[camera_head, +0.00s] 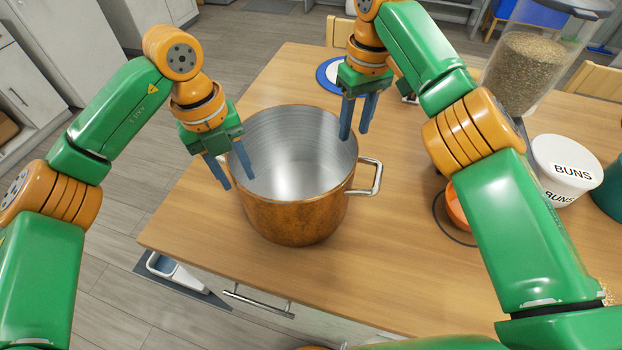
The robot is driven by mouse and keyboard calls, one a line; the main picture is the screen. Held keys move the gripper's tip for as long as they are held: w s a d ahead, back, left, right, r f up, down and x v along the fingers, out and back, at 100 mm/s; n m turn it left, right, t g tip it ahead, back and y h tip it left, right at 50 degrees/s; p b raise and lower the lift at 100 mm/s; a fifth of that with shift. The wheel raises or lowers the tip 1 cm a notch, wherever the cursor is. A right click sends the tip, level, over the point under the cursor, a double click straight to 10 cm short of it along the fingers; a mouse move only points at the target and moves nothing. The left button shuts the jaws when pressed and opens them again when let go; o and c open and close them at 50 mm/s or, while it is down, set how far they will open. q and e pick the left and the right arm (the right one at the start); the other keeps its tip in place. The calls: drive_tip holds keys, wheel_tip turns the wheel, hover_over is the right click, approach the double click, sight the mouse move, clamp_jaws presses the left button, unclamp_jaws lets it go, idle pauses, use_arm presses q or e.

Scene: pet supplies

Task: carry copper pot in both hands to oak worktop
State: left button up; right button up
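The copper pot (296,222) stands upright on a wooden table (215,225); its inside is silver and looks empty. One metal handle (370,178) shows on its right side; the opposite handle is not visible. My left gripper (238,184) is open at the pot's left rim, one finger outside the wall and one over the opening. My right gripper (355,136) is open, fingers pointing down, near the far right rim and beyond the visible handle. Neither gripper holds anything. I cannot tell whether this table is the oak worktop.
A blue and white plate (327,74) lies behind the pot. On the right are a clear container of brown grains (524,72), a white tub marked BUNS (566,168) and an orange bowl (457,207). Chairs stand behind the table. The table's front left is clear.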

sight(351, 154)
use_arm(q)
drive_tip(key=shift+w+a+y, duration=0.15)
drive_tip(key=shift+y, duration=0.35)
use_arm(e)
drive_tip(key=shift+s+a+f, duration=0.15)
drive_tip(key=shift+f, duration=0.2)
drive_tip(key=f, duration=0.5)
drive_tip(key=shift+s+d+f, duration=0.25)
drive_tip(key=shift+d+f, duration=0.05)
drive_tip(key=shift+f, duration=0.1)
use_arm(q)
wheel_tip(351, 154, down, 7)
drive_tip(key=shift+w+f, duration=0.1)
drive_tip(key=shift+f, duration=0.05)
use_arm(e)
drive_tip(key=shift+w+a+f, duration=0.15)
drive_tip(key=shift+a+f, duration=0.1)
drive_tip(key=shift+f, duration=0.25)
use_arm(q)
drive_tip(key=shift+c, duration=0.2)
use_arm(e)
drive_tip(key=shift+c, duration=0.2)
use_arm(q)
clamp_jaws()
use_arm(e)
clamp_jaws()
drive_tip(key=shift+d, duration=0.1)
